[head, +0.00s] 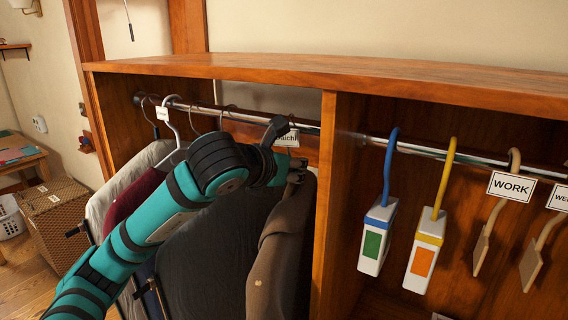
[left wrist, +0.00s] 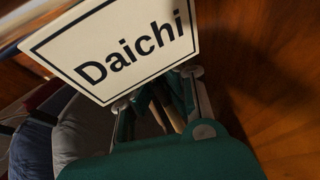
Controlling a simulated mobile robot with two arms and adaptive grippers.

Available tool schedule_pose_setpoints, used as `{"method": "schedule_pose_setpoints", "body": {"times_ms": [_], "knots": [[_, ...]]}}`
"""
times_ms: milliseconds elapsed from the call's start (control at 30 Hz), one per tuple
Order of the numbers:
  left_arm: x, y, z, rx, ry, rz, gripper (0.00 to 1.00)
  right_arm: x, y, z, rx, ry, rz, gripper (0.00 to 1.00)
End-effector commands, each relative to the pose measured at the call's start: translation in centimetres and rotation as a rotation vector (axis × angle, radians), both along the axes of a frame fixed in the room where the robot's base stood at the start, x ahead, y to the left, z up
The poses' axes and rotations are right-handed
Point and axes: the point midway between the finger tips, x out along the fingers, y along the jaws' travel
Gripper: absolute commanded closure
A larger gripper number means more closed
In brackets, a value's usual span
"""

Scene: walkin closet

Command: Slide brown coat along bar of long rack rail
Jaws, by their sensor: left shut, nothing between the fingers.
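The brown coat (head: 275,262) hangs at the right end of the left closet section, close to the wooden divider. The rack rail's metal bar (head: 245,117) runs above it under the shelf. My left gripper (head: 297,172) is up at the coat's top, just below the bar. It is shut with nothing held. In the left wrist view a white "Daichi" sign (left wrist: 110,50) covers part of my fingers, and the wooden divider (left wrist: 270,80) is close on the right. My arm hides the coat's hanger and part of its upper edge. My right gripper is not in view.
Dark, maroon and light garments (head: 225,255) hang left of the brown coat. Beyond the divider, blue (head: 390,165) and yellow (head: 444,180) hooked hangers and a "WORK" tag (head: 511,186) hang from the bar. A wicker box (head: 55,225) stands on the floor at left.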

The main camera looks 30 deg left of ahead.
Motion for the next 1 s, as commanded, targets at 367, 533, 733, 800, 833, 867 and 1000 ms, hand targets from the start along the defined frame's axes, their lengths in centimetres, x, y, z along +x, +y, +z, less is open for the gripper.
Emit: {"method": "schedule_pose_setpoints", "body": {"times_ms": [367,533,733,800,833,867,1000], "knots": [[-0.3,-3.0,-0.1,0.000,0.002,-0.009,1.00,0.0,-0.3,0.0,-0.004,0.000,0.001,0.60],[-0.4,-4.2,-0.1,0.000,0.001,-0.010,1.00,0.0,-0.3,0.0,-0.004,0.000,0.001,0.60],[-0.5,-5.1,-0.1,0.001,0.002,-0.011,1.00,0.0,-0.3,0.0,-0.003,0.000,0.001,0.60],[-0.5,-5.1,-0.2,0.001,0.003,-0.010,1.00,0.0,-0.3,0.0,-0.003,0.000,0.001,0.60],[-0.5,-5.2,-0.2,0.001,0.003,-0.010,1.00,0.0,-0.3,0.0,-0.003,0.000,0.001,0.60],[-0.5,-5.1,-0.2,0.001,0.003,-0.010,1.00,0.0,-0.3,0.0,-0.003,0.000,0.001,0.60],[-0.5,-5.1,-0.2,0.001,0.003,-0.009,1.00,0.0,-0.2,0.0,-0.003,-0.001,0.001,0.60]]}}
